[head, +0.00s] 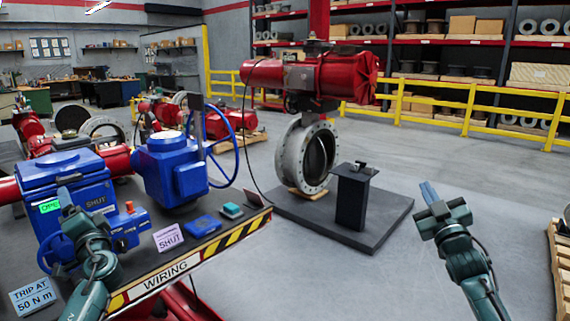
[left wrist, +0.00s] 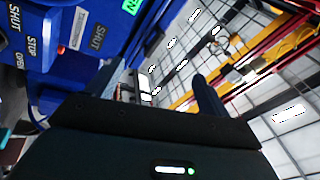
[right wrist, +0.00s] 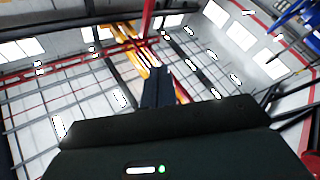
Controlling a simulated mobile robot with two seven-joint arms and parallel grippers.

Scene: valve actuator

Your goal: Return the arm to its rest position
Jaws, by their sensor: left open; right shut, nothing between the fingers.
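My left gripper (head: 72,202) is raised at the left, in front of the blue actuator box (head: 65,175); I cannot tell from the head view whether it touches it. It is open, and nothing shows in it. In the left wrist view the blue housing (left wrist: 45,45) fills the upper left, close to the gripper. My right gripper (head: 430,195) is raised over open floor at the right, pointing up. It is shut and empty, and its closed fingers (right wrist: 157,88) show against the ceiling in the right wrist view.
The bench (head: 215,250) with a "WIRING" edge holds a second blue actuator (head: 172,170), a handwheel (head: 225,150) and small cards. A black pedestal (head: 352,195) and a grey valve (head: 306,155) stand on a dark plate. A pallet (head: 560,265) is at far right. Floor around my right gripper looks clear.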

